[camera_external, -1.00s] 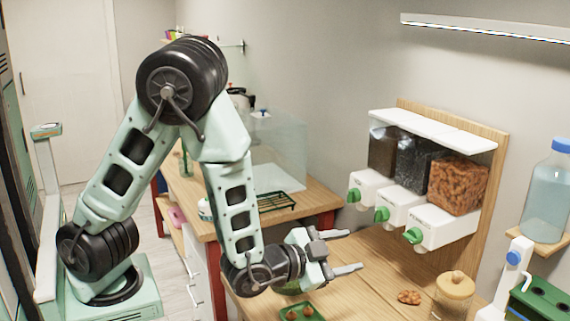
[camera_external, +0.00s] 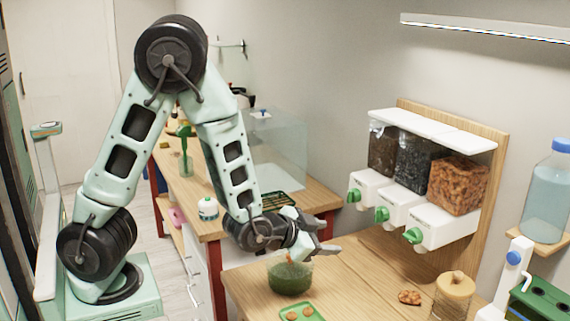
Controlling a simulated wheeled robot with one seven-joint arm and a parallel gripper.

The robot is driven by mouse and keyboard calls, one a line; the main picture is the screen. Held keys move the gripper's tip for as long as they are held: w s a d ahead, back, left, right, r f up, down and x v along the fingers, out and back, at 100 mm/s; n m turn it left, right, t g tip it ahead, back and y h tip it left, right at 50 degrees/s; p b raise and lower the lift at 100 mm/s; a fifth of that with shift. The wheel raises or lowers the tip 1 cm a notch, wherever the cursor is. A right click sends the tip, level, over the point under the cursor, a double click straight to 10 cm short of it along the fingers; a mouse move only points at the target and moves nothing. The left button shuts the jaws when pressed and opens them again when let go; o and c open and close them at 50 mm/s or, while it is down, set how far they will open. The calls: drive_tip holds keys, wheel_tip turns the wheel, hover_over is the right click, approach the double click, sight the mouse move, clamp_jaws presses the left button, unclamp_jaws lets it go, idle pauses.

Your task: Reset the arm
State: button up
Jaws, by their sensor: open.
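My gripper (camera_external: 328,238) is at the end of my pale green arm, above the wooden bench (camera_external: 350,290). Its fingers are apart and point to the right.
A green tray (camera_external: 303,313) with small brown pieces lies in front. A dispenser rack (camera_external: 428,185) stands at the right, with a lidded jar (camera_external: 453,296) and brown pieces (camera_external: 410,298) below. A glass tank (camera_external: 279,150) stands behind. The bench middle is clear.

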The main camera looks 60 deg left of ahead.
drive_tip(key=s+a+n+g, duration=0.3)
drive_tip(key=s+a+g, duration=0.1)
drive_tip(key=a, duration=0.5)
drive_tip(key=s+a+n+g, duration=0.3)
drive_tip(key=s+a, duration=0.2)
drive_tip(key=a, duration=0.3)
drive_tip(key=s+a+r+n+g+h, duration=0.1)
drive_tip(key=s+a+n+g, duration=0.25)
drive_tip(key=s, duration=0.55)
drive_tip(key=s+a+r+n+g, duration=0.1)
drive_tip(key=s+a+n+g, duration=0.3)
drive_tip(key=s, duration=0.6)
wheel_tip(320, 180, down, 17)
drive_tip(key=m+t+b, duration=0.1)
drive_tip(key=m+b, duration=0.1)
drive_tip(key=b, duration=1.5)
drive_tip(key=shift+a, duration=0.35)
drive_tip(key=shift+m+t, duration=0.25)
